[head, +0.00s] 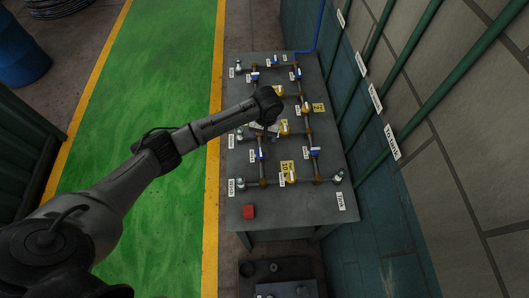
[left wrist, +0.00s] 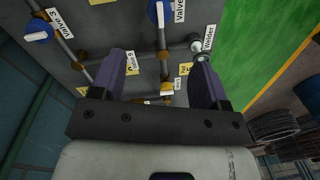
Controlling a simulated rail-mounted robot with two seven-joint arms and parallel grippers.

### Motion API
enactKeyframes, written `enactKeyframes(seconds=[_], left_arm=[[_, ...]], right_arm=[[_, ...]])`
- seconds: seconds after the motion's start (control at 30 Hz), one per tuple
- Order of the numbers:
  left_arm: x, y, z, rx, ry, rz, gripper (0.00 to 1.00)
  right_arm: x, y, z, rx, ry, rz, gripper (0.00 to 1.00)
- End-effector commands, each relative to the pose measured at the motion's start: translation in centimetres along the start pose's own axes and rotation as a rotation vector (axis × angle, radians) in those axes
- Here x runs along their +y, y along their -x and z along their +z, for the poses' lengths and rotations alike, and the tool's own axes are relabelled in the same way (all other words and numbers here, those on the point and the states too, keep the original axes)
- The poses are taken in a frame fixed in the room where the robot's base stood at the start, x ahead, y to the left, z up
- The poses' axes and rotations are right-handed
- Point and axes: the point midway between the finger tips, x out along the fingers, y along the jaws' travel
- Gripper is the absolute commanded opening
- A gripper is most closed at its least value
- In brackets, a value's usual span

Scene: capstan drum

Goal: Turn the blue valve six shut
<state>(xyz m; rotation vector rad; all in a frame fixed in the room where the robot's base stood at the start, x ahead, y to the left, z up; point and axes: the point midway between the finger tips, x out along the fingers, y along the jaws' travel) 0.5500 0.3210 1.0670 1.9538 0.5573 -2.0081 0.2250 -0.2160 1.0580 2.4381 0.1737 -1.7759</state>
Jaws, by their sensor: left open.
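The pipe panel carries several blue valves with white handles, including an upper-left valve (head: 255,76), an upper-right valve (head: 296,74), a lower-left valve (head: 260,155) and a lower-right valve (head: 313,152). Their numbers are too small to read in the head view, so I cannot tell which is valve six. My left gripper (left wrist: 160,60) is open, its two dark fingers apart over the pipes, with nothing seen held. In the left wrist view, two blue valves, one at top centre (left wrist: 160,13) and one at top left (left wrist: 39,31), lie beyond the fingers. My right gripper is out of view.
The grey table (head: 237,210) holds brass pipes, yellow-tagged valves (head: 291,175) and a red block (head: 248,211). Green pipes (head: 415,108) run along the wall at right. A clear green floor lane (head: 160,70) lies left of the table.

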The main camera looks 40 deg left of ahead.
Motion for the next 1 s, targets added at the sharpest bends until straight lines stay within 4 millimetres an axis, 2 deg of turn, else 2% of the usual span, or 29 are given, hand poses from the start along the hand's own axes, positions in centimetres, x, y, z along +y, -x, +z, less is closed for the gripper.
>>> enactKeyframes(seconds=[0.17, 0.27, 0.7, 1.0], left_arm=[[0.0, -0.4, 0.0, 0.000, 0.074, -0.002, 0.69], [0.0, -1.4, 0.0, -0.001, 0.082, -0.002, 0.69], [0.1, -9.3, 0.0, 0.000, 0.078, -0.002, 0.69], [0.1, -12.9, 0.0, 0.002, 0.077, -0.001, 0.69]], right_arm=[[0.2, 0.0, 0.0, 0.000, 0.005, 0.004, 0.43], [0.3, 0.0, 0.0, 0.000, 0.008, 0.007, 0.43], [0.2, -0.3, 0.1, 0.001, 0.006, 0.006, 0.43], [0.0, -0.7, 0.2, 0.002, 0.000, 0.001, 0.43]])
